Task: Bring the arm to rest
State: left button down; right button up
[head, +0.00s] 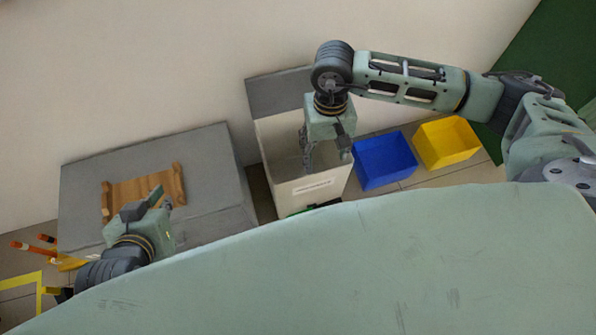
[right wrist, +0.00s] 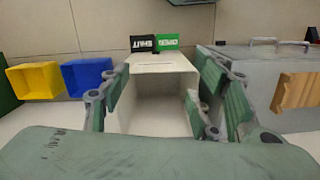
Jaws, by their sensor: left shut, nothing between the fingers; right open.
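My right arm reaches in from the right in the head view, and its gripper (head: 327,163) points down over the opening of a pale bin (head: 312,188). The right gripper is open. In the right wrist view its fingers (right wrist: 163,88) stand apart, with the bin (right wrist: 160,65) seen between them and nothing held. My left gripper (head: 160,197) is at the lower left, near the front of a wooden rack (head: 148,190). It is shut and empty. Whether it touches the rack, I cannot tell.
The rack sits on a grey cabinet (head: 215,165). A blue bin (head: 385,160) and a yellow bin (head: 447,142) stand right of the pale bin. SHUT (right wrist: 144,43) and OPEN (right wrist: 167,41) signs stand at its edge. Orange-and-dark rods (head: 32,246) lie far left.

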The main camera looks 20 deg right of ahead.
jog(key=shift+s+r, duration=0.2)
jog(key=shift+s, duration=0.1)
jog(key=shift+a, duration=0.1)
